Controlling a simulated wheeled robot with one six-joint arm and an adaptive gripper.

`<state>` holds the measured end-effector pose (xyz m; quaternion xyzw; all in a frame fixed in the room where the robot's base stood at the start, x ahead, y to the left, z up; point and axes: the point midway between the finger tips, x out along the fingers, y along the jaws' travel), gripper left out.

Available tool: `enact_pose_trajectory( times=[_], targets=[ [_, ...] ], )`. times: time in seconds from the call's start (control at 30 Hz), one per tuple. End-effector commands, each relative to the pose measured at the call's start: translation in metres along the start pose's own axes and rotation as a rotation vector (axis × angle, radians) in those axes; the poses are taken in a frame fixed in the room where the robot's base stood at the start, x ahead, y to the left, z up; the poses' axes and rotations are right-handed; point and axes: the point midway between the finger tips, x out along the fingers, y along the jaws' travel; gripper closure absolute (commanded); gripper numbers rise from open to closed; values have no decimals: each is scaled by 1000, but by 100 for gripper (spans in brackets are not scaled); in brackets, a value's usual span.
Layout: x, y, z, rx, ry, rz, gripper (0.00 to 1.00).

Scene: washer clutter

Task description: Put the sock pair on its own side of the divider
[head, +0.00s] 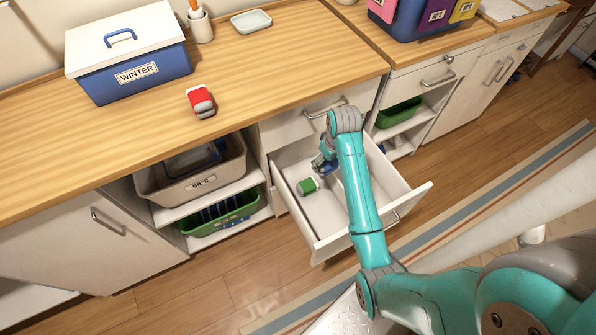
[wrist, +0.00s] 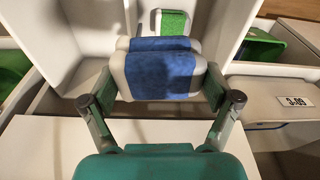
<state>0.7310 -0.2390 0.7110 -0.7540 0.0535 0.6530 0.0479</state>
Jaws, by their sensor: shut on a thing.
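My gripper (head: 325,166) is at the open drawer (head: 318,217), over its inside, with the arm reaching across the drawer front. In the wrist view my gripper (wrist: 162,82) is shut on a blue roll with pale grey ends, which looks like the sock pair (wrist: 160,72). The sock pair also shows in the head view (head: 329,168), partly hidden by my gripper. A green roll with a pale end (head: 308,186) lies on the drawer floor; it also shows beyond the held pair in the wrist view (wrist: 173,22). The divider is largely hidden by my arm.
A red and white roll (head: 200,101) lies on the wooden counter (head: 270,80), near the blue WINTER box (head: 135,75). A grey-beige bin (head: 190,188) and green baskets (head: 222,212) sit on open shelves beside the drawer.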

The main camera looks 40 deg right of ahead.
Motion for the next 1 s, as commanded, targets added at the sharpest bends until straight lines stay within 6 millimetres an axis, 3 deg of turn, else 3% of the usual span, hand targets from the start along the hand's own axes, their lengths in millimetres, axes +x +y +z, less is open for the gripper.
enact_pose_trajectory(
  times=[0.1, 0.4, 0.5, 0.7, 1.0],
  targets=[
    [-15, 42, 18, 31, 3, 6, 53],
    [-49, 123, 74, 81, 5, 14, 53],
    [-40, 141, 93, 93, 2, 13, 53],
    [-2, 146, 103, 92, 4, 15, 53],
    [18, 146, 107, 91, 5, 16, 53]
  ],
)
